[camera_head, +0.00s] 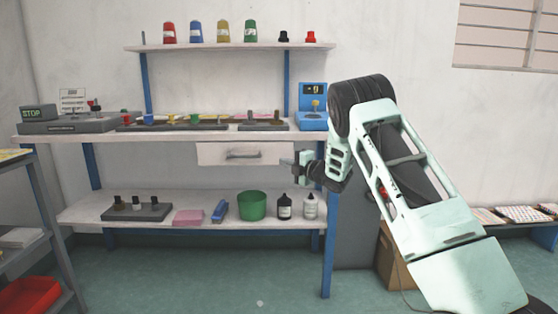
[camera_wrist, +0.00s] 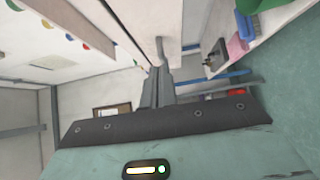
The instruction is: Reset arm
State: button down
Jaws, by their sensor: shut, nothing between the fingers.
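My gripper (camera_head: 302,166) is in front of the right part of the workbench, beside the right end of the drawer (camera_head: 220,153). In the wrist view my gripper (camera_wrist: 159,70) shows its two fingers together, shut and empty. The drawer's handle (camera_head: 243,155) is to the left of the fingers in the head view. In the wrist view the handle (camera_wrist: 160,50) appears just past the fingertips; whether they touch cannot be told. My pale green arm covers the right side of the head view.
The lower shelf (camera_head: 85,211) holds a green bowl (camera_head: 252,205), bottles and a pink block (camera_head: 188,217). A cardboard box (camera_head: 392,262) stands behind my arm. The floor in front is clear.

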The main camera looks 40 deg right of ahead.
jog(key=shift+s+d, duration=0.2)
jog(key=shift+s, duration=0.8)
jog(key=shift+s+d, duration=0.2)
jog(key=shift+s, duration=0.75)
jog(key=a+r+m+g+h, duration=0.25)
jog(key=a+m, duration=0.45)
jog(key=a, duration=1)
jog(key=s+a+f+m+g+y, duration=0.1)
jog(key=s+a+f+m+g, duration=0.15)
jog(key=s+a, duration=0.35)
jog(key=s+a+f+m+g, duration=0.1)
jog(key=s+a+g, duration=0.25)
jog(key=a, duration=0.55)
jog(key=s+a+f+g, duration=0.1)
jog(key=s+a+g, duration=0.1)
jog(key=s+a, duration=0.45)
jog(key=s+a+f+g, duration=0.1)
jog(key=s+a+g, duration=0.15)
jog(key=s, duration=0.65)
jog(key=s+a+m+g+h, duration=0.15)
jog(key=s+g, duration=0.25)
jog(key=s, duration=1.7)
notch_tip(320, 180, up, 27)
jog(key=p, duration=2.8)
jog(key=shift+s+r+m+g+p, duration=0.15)
jog(key=shift+s+m+g+p, duration=0.15)
jog(key=shift+s, duration=0.15)
jog(key=shift+a, duration=0.1)
